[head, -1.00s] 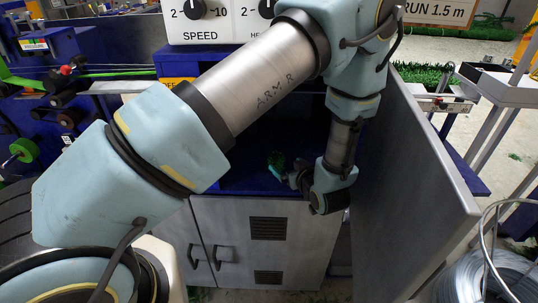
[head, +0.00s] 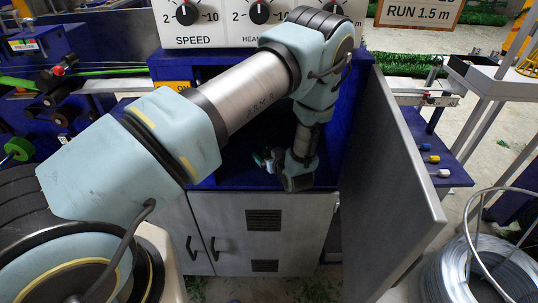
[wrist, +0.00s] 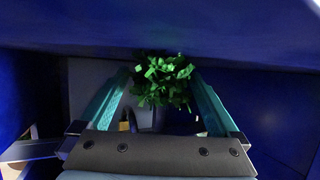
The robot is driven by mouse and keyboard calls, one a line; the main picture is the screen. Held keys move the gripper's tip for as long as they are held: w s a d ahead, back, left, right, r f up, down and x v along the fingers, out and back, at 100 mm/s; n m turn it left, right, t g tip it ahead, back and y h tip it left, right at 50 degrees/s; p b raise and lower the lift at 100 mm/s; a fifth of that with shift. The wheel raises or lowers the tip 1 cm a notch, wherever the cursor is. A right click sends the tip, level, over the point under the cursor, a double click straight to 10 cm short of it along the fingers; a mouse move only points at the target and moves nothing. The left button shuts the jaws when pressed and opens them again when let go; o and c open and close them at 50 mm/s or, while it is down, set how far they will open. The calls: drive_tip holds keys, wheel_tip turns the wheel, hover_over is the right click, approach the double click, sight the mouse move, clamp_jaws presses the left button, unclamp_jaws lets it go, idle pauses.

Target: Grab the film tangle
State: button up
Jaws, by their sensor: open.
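The film tangle (wrist: 163,80) is a loose clump of bright green strips. In the wrist view it sits at upper middle, between the tips of the two teal fingers of my gripper (wrist: 163,88). The fingers are open, one on each side of it; I cannot tell whether they touch it. In the head view my gripper (head: 262,158) is low inside the blue machine bay, pointing left. The tangle is not clearly visible there.
Dark blue walls (wrist: 30,85) close in around my gripper. A grey door panel (head: 400,160) stands open at right. Grey cabinet doors (head: 262,235) are below the bay and a panel with dials (head: 258,14) is above. A wire coil (head: 480,270) lies at lower right.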

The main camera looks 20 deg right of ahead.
drive_tip(key=c, duration=1.4)
drive_tip(key=shift+r, duration=0.1)
